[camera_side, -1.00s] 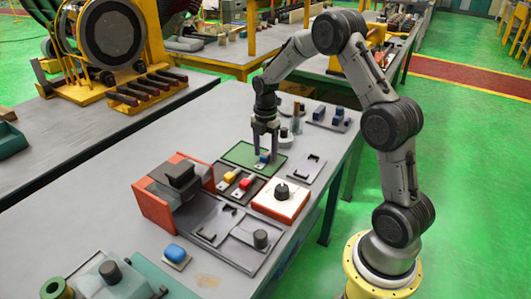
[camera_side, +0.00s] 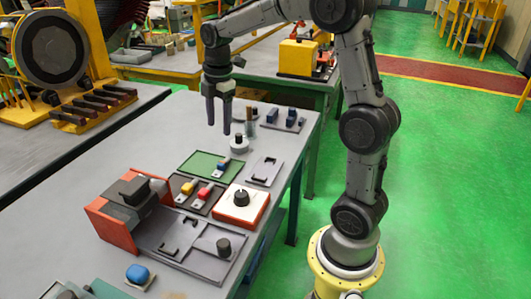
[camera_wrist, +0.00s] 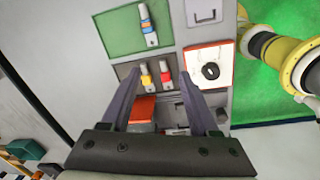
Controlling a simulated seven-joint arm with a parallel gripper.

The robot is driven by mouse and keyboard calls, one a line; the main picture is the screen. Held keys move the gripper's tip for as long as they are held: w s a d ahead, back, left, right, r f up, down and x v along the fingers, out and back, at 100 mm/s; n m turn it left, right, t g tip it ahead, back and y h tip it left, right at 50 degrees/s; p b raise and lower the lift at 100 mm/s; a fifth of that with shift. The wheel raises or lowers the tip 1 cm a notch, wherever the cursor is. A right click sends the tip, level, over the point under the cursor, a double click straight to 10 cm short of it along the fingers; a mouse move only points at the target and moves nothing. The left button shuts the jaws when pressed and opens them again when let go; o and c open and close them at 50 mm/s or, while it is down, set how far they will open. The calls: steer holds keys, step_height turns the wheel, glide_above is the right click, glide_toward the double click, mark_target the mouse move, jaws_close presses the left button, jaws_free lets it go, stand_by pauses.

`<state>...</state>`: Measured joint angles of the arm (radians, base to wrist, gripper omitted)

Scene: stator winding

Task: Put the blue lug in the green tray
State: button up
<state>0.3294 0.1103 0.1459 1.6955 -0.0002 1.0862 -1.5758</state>
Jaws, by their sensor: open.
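The blue lug (camera_side: 221,166) lies in the green tray (camera_side: 197,163), near the tray's right edge. In the wrist view the blue lug (camera_wrist: 149,28) is a pale metal strip with a blue band, inside the right side of the green tray (camera_wrist: 115,35). My gripper (camera_side: 218,128) is above and behind the tray in the side view, fingers pointing down and apart, with nothing between them. In the wrist view my gripper (camera_wrist: 158,82) is also open and empty, well clear of the lug.
A dark tray with a yellow lug (camera_side: 187,188) and a red lug (camera_side: 204,194) adjoins the green tray. A white-topped red box (camera_side: 241,204) with a black knob is to the right. A red-ended fixture (camera_side: 112,228) stands in front. Bare table lies left.

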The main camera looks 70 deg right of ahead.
steer(key=s+a+r+m+t, duration=0.1)
steer(key=s+a+m+t, duration=0.1)
steer(key=s+a+m, duration=0.4)
steer(key=s+a+m+t, duration=0.2)
steer(key=s+a+m, duration=0.5)
steer(key=s, duration=0.8)
steer(key=shift+s+r+m, duration=0.15)
steer(key=shift+r+m, duration=0.2)
steer(key=shift+m, duration=0.25)
